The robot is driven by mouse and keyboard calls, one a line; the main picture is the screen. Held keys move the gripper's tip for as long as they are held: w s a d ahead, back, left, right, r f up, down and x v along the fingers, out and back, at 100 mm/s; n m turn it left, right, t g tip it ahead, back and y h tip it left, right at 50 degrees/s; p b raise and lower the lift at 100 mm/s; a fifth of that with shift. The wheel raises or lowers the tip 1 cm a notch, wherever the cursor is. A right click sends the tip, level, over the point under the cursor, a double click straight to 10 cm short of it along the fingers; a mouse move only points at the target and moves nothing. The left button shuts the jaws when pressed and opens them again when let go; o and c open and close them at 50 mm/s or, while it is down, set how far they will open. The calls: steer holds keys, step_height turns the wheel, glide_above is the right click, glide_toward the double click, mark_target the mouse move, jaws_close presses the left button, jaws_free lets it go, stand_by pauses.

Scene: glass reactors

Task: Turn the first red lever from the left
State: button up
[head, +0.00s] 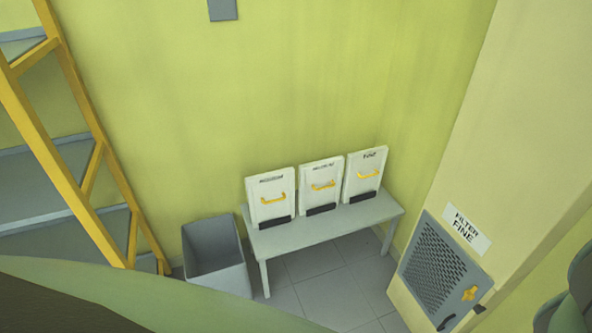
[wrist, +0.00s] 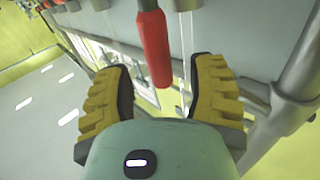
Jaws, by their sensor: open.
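In the wrist view a red lever (wrist: 153,50) hangs down from the top of the picture, its rounded end between and just beyond the fingers. My gripper (wrist: 163,78) is open, with one yellow ridged finger on each side of the lever and a visible gap on both sides. I cannot tell from this view whether it is the first lever from the left. The head view shows neither the levers nor my gripper.
A grey pipe (wrist: 300,75) runs close on the right in the wrist view. In the head view, a bench (head: 325,224) holds three white panels with yellow handles, beside a grey bin (head: 217,262). A yellow-framed stair (head: 65,140) stands left, and a filter unit (head: 435,262) right.

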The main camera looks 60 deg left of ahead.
steer(key=shift+x, duration=1.3)
steer(key=shift+d, duration=0.1)
steer(key=shift+c, duration=0.4)
jaws_close()
